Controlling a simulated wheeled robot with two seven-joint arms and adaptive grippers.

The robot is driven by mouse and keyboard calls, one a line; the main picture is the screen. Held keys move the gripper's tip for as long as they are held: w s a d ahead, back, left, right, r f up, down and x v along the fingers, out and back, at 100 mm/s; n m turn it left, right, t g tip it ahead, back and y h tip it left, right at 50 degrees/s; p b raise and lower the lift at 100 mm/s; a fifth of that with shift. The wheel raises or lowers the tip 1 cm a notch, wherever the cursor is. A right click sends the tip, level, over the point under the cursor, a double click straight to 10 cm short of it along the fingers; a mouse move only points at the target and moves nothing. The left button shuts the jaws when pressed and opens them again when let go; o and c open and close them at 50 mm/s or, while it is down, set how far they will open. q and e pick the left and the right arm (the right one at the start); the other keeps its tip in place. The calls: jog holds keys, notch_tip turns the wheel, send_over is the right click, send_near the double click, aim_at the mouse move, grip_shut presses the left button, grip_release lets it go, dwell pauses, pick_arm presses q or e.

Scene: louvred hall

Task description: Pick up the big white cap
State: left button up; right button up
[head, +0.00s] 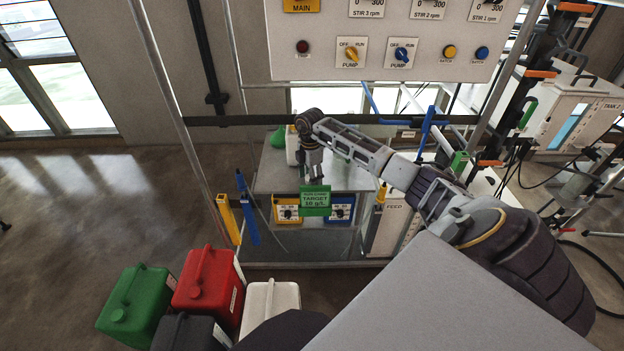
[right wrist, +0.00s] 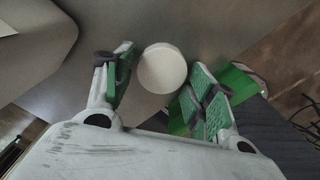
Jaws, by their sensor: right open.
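The big white cap (right wrist: 162,68) is a round white disc on the grey surface in the right wrist view. My right gripper (right wrist: 158,78) is open, with its two green-padded fingers on either side of the cap and visible gaps between pads and cap. In the head view my right gripper (head: 313,172) points down over the grey metal table (head: 346,178). I cannot make out the cap there; the gripper seems to hide it. My left gripper is not in view.
A green sign reading TARGET (head: 314,200) stands at the table's front edge. A pale container (head: 292,147) and a green object (head: 278,138) are behind the gripper. A control panel (head: 393,40) hangs above. Green (head: 137,304) and red (head: 208,287) canisters stand lower left.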

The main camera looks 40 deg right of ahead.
jog(key=c, duration=0.5)
jog(key=shift+r, duration=0.1)
jog(key=shift+r, duration=4.9)
jog(key=shift+n, duration=0.3)
